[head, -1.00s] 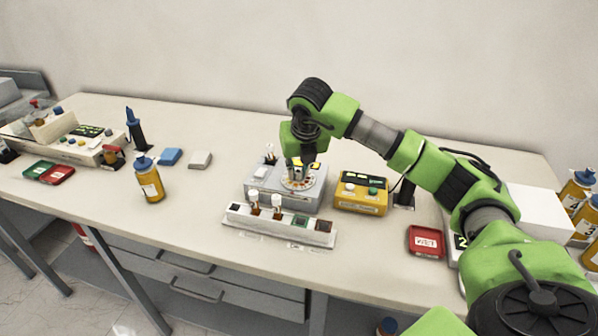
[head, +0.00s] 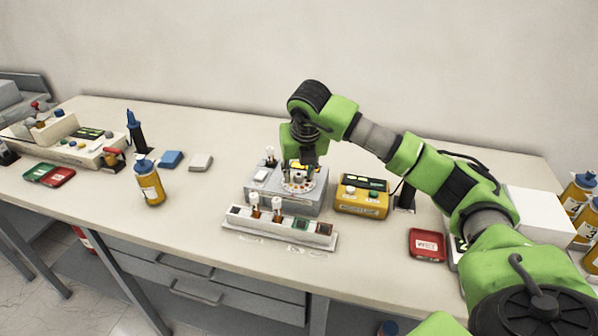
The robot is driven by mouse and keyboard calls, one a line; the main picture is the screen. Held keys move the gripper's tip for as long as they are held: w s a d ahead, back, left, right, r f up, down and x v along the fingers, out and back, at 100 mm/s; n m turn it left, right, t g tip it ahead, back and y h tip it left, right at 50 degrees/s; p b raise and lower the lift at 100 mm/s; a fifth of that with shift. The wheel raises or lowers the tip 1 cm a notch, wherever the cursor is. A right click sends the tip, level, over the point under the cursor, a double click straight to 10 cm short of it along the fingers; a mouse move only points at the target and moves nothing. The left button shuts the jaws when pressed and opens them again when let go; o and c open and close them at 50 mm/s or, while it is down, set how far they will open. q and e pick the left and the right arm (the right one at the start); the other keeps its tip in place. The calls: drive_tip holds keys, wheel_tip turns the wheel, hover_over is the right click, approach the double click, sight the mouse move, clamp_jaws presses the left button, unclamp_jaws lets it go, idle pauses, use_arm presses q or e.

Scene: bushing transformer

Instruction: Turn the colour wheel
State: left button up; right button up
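The colour wheel (head: 298,184) is a small pale disc with coloured marks around it, on top of a grey device (head: 262,196) in the middle of the bench. My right gripper (head: 299,168) points down right over the wheel and hides its back part. Its fingers are small and dark here, and I cannot tell whether they are open, shut or touching the wheel. My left gripper is not in view.
A white rack (head: 280,228) with brown vials stands in front of the device. A yellow box (head: 362,196) with buttons is close on its right. A yellow bottle (head: 150,183) stands to the left. The bench front between bottle and rack is clear.

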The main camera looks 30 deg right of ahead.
drive_tip(key=v, duration=1.2)
drive_tip(key=shift+a+f, duration=0.1)
drive_tip(key=shift+f, duration=0.05)
